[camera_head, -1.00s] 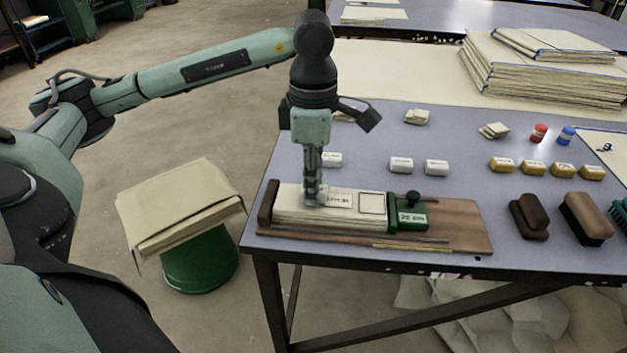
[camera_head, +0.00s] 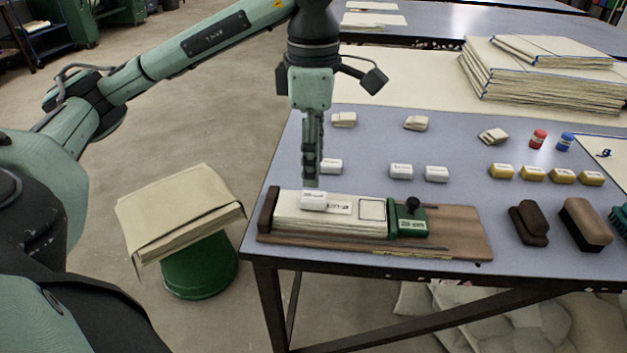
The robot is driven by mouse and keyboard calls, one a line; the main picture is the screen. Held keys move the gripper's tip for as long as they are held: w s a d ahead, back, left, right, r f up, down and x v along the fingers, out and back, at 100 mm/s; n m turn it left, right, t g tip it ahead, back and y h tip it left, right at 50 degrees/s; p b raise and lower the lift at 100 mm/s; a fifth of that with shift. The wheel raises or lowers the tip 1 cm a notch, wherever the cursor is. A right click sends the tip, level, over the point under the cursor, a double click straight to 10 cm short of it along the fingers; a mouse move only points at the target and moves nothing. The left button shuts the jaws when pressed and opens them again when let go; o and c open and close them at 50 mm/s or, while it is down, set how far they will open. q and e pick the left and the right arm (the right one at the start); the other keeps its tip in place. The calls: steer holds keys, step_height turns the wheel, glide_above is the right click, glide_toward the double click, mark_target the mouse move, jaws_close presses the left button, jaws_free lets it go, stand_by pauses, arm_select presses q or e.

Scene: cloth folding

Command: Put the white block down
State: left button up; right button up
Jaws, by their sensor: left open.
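A white block (camera_head: 313,201) lies on top of the cream folded cloth stack (camera_head: 287,219), which sits on a wooden board (camera_head: 460,226) at the table's near left. My left gripper (camera_head: 311,184) is open and points down just above the white block, apart from it as far as I can tell. Similar white blocks stand in a row behind: one (camera_head: 331,166) partly behind the gripper, and two more (camera_head: 401,171) (camera_head: 436,174) to the right. My right gripper is out of view.
Yellow blocks (camera_head: 532,174), dark brushes (camera_head: 585,222), red and blue jars (camera_head: 538,139) and a tall cloth stack (camera_head: 540,78) stand to the right. A cloth-topped green stool (camera_head: 200,265) is left of the table.

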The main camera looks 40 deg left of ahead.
mark_target(313, 195)
arm_select(q)
steer(key=shift+r+p, duration=0.85)
steer(key=shift+r, duration=2.05)
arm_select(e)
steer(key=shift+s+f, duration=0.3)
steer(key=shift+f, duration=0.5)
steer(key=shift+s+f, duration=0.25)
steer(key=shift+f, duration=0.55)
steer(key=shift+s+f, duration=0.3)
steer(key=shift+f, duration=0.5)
